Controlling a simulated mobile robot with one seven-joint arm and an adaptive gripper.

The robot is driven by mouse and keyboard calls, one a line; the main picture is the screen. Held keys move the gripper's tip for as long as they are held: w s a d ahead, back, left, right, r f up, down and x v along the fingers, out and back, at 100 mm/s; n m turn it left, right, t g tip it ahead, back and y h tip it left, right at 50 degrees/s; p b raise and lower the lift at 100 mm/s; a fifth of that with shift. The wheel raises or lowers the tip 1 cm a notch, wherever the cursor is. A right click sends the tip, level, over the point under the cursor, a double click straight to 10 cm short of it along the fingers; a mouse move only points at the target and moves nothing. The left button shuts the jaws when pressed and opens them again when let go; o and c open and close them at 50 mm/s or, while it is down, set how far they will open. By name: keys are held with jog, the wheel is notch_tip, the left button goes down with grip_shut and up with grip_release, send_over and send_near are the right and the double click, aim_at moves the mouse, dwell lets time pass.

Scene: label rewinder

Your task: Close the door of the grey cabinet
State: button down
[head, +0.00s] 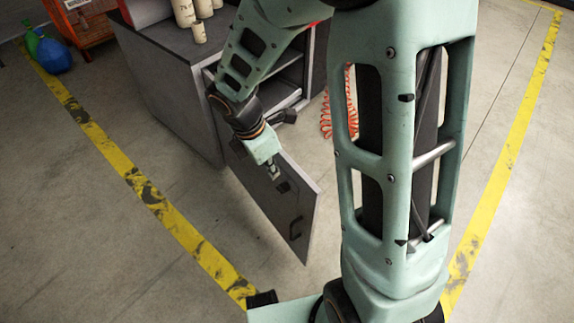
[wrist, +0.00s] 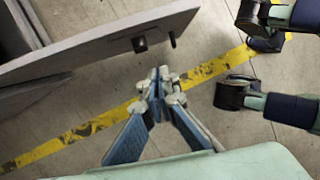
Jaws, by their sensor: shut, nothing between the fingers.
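The grey cabinet (head: 170,90) stands at the upper left of the head view, its front open and shelves showing inside. Its door (head: 310,205) is swung wide out towards me, with a dark handle (head: 296,228) near its free lower end. In the wrist view the door (wrist: 70,62) crosses the upper left, with dark fittings on its face. My gripper (head: 282,186) overlaps the door in the head view. In the wrist view my gripper (wrist: 158,74) is shut and empty, its tips beside the handle-side face. Whether they touch it I cannot tell.
Cream rolls (head: 184,12) stand on the cabinet top. A coiled orange hose (head: 326,115) hangs right of the cabinet. An orange crate (head: 82,22) and green and blue items (head: 54,55) lie at the far left. The floor around the door is clear, with yellow lines (head: 190,235).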

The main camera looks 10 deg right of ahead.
jog(key=b, duration=0.4)
send_near(293, 181)
jog(key=shift+s+d+f, duration=0.2)
jog(key=shift+s+f, duration=0.15)
jog(key=shift+f, duration=0.5)
jog(key=shift+s+d+f, duration=0.25)
jog(key=shift+s+f, duration=0.1)
jog(key=shift+f, duration=0.55)
jog(key=shift+s+d+f, duration=0.2)
jog(key=shift+s+f, duration=0.15)
jog(key=shift+f, duration=0.5)
jog(key=shift+d, duration=0.1)
